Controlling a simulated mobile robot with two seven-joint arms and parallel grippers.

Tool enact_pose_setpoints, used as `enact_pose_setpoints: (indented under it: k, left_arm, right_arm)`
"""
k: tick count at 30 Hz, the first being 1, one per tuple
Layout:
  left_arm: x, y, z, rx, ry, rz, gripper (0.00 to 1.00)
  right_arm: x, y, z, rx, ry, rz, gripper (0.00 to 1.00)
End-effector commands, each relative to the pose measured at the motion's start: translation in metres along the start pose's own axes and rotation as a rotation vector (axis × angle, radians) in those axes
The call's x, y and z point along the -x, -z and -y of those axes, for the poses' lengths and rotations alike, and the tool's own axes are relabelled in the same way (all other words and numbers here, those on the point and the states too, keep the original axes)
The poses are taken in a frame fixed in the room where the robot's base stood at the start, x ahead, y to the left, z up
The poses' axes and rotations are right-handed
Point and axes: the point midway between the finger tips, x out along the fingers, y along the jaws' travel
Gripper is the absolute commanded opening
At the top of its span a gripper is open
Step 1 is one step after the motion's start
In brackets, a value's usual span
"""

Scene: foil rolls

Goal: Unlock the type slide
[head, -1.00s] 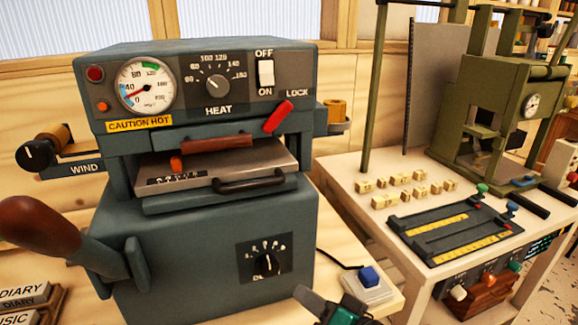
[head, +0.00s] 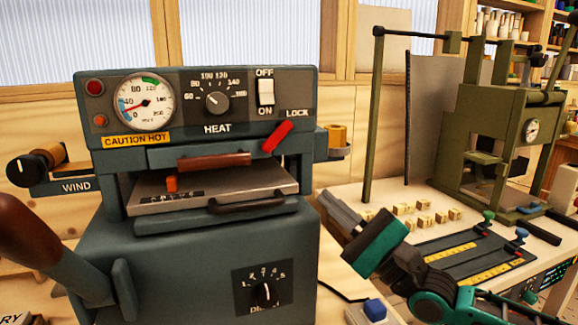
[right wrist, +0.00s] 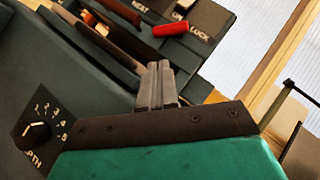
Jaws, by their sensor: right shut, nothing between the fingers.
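The red lock lever (head: 277,136) sits tilted under the LOCK label on the front of the blue-grey heated press (head: 180,250). It also shows at the top of the right wrist view (right wrist: 171,28). The type slide (head: 228,181) is a metal plate in the press opening, with a dark handle (head: 247,204) in front and a small orange piece on top. My right gripper (head: 336,209) is shut and empty, to the right of the slide and below the lever, apart from both. Its fingers are together in the right wrist view (right wrist: 157,85). My left gripper is not in view.
A dial gauge (head: 146,102), heat knob (head: 218,102) and ON/OFF switch (head: 266,92) sit above the slide. A CAUTION HOT label marks the press. A brown-handled lever (head: 35,230) stands at left. At right, a table holds small type blocks (head: 425,219) and a green press (head: 500,130).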

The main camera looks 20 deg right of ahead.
Motion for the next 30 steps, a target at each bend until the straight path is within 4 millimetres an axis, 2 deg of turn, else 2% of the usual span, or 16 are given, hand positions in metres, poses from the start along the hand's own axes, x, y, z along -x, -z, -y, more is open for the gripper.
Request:
enact_pose_setpoints:
  k: [5,8,21,25,30]
  left_arm:
    - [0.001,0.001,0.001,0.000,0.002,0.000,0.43]
    - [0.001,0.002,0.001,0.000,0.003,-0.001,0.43]
    - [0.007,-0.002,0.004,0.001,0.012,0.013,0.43]
    - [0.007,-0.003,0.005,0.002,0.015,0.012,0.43]
    - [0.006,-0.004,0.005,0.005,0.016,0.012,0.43]
  right_arm:
    - [-0.004,0.000,0.000,0.002,0.001,0.000,0.00]
    - [-0.014,-0.001,0.001,0.001,0.003,0.002,0.00]
    - [-0.086,-0.001,0.000,0.002,0.001,0.001,0.00]
    - [-0.097,0.000,0.000,0.002,0.000,0.000,0.00]
    - [-0.100,0.000,-0.001,0.002,-0.002,-0.001,0.00]
